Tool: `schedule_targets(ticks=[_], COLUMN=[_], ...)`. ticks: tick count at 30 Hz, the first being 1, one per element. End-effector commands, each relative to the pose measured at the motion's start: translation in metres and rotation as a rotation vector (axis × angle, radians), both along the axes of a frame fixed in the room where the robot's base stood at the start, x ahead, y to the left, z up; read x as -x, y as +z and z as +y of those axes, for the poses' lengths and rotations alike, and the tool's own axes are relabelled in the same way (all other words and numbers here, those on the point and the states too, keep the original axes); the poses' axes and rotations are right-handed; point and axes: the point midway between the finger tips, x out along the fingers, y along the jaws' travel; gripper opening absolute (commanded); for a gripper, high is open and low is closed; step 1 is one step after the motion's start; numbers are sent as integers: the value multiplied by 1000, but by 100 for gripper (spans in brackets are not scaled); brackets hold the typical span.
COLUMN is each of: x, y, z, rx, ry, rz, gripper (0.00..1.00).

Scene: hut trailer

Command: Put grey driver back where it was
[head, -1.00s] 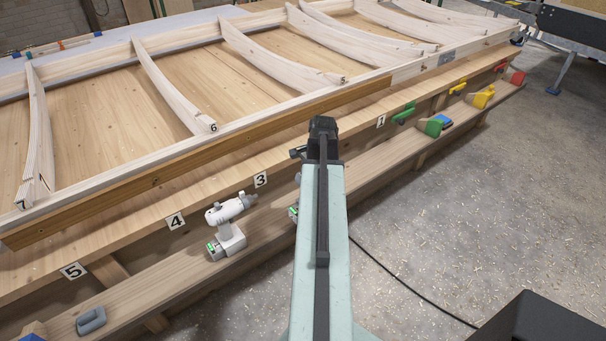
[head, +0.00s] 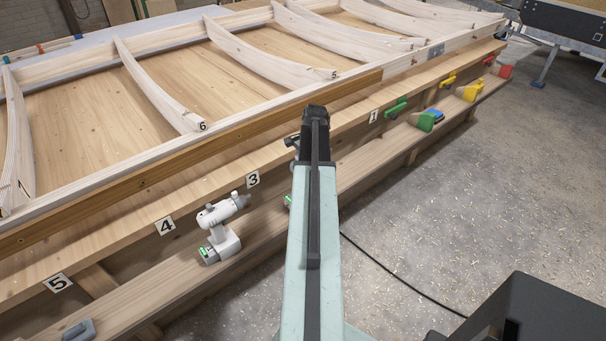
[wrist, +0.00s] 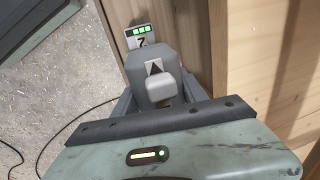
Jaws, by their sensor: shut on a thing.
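The grey driver (wrist: 150,65) is between the jaws of my gripper (wrist: 157,98) in the wrist view, and the gripper is shut on it. A dark arrow marks its grey body, and green lights show at its far end beside a numbered white tag. In the head view my gripper (head: 315,125) is over the bench's front edge, between tags 3 and 1. My arm hides most of the driver there; a dark part (head: 291,141) sticks out to the left. Whether the driver touches the lower shelf (head: 262,222) cannot be told.
A white driver (head: 221,230) stands on the lower shelf at the left, near tags 4 (head: 165,226) and 3 (head: 252,179). Green, yellow and red tools (head: 430,120) are along the right. A framed panel (head: 200,130) covers the bench top. A black cable crosses the floor.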

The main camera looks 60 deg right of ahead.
Motion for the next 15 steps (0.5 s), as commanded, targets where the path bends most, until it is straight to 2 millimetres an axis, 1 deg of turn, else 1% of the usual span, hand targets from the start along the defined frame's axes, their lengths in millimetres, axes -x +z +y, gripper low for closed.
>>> schedule_targets(ticks=[1,8,12,13,14,15], x=[0,0,1,1,1,1], y=[-10,-7,-11,-11,-10,-10], z=[0,0,0,-1,-1,-1], rx=[0,0,0,0,0,0], ry=[-1,-1,-1,-1,-2,-2], rz=[-1,-1,-1,0,0,0], gripper=[0,0,0,52,61,71])
